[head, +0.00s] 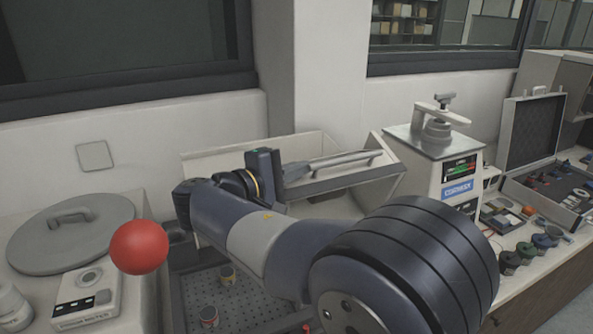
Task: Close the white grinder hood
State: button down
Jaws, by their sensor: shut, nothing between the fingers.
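The white grinder hood (222,160) stands raised at the back centre, against the wall, its box-like walls tilted. A grey bar handle (345,161) runs along its front panel. My gripper (298,172) is shut and empty, at the left end of the handle. I cannot tell whether it touches the handle or is just in front of it. My arm crosses in front and hides the hood's lower part and much of what lies beneath it.
A perforated dark tray (252,309) with small cups lies below my arm. A red ball (139,248) is at the left, before a round grey lid (72,232) and a meter box (88,300). A press (452,178) and an open case (530,135) stand right.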

jog(key=shift+r, duration=0.15)
notch_tip(320, 180, up, 10)
dwell(0.4)
jog(key=shift+f, duration=0.25)
notch_tip(320, 180, down, 10)
jog(key=shift+r, duration=0.25)
jog(key=shift+w+a+r+p, duration=0.15)
jog(key=shift+w+p, duration=0.25)
jog(key=shift+p, duration=0.3)
jog(key=shift+w+a+n, duration=0.1)
jog(key=shift+w+n, duration=0.15)
jog(key=shift+n, duration=0.05)
jog(key=shift+s+f, duration=0.15)
jog(key=shift+f, duration=0.1)
